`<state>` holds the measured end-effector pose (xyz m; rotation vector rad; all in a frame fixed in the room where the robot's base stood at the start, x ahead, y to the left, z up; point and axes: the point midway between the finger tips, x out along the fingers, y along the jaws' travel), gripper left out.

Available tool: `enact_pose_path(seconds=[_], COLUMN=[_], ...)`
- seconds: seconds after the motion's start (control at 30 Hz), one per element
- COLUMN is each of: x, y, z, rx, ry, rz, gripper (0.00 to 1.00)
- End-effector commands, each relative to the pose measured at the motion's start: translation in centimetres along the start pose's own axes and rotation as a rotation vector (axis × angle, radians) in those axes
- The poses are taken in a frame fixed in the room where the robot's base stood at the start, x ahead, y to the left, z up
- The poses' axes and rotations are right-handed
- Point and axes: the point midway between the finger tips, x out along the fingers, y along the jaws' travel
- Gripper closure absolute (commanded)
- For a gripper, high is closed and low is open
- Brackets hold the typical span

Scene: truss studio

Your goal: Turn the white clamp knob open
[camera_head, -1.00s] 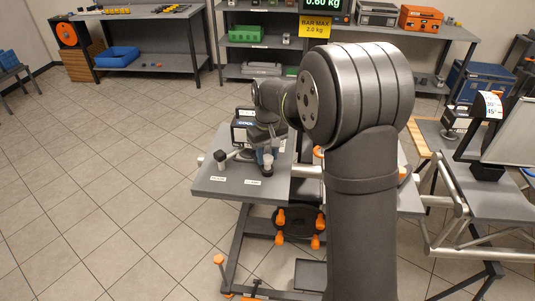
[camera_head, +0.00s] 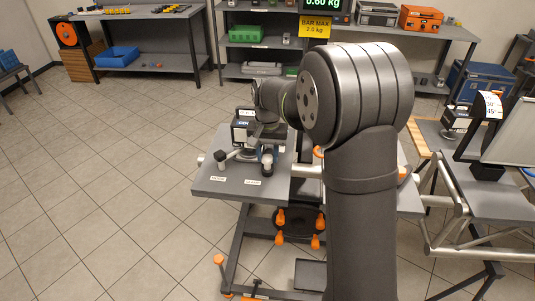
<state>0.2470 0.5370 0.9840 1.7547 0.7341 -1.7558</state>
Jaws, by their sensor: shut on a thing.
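The white clamp knob (camera_head: 267,169) stands near the front edge of the grey table, behind a small white label. My gripper (camera_head: 267,153) points down over it and is shut on it. The jaws are small in this view and my wrist hides part of them. A second knob with a dark top and a pale end (camera_head: 221,156) stands to the left on the same table, apart from my gripper.
The grey table (camera_head: 212,186) carries two white labels at its front edge. A dark box with a display (camera_head: 242,131) stands behind my gripper. My arm hides the table's right part. Orange-tipped parts (camera_head: 281,217) sit below the table. Open floor lies to the left.

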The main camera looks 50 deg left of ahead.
Motion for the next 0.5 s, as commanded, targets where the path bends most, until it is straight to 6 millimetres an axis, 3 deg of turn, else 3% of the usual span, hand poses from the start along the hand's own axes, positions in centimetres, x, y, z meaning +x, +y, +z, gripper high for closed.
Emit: enact_pose_path(seconds=[0.5], x=[-0.03], y=[0.0], z=[-0.06], rx=[0.352], ry=[0.002], rz=[-0.001], gripper=[1.0])
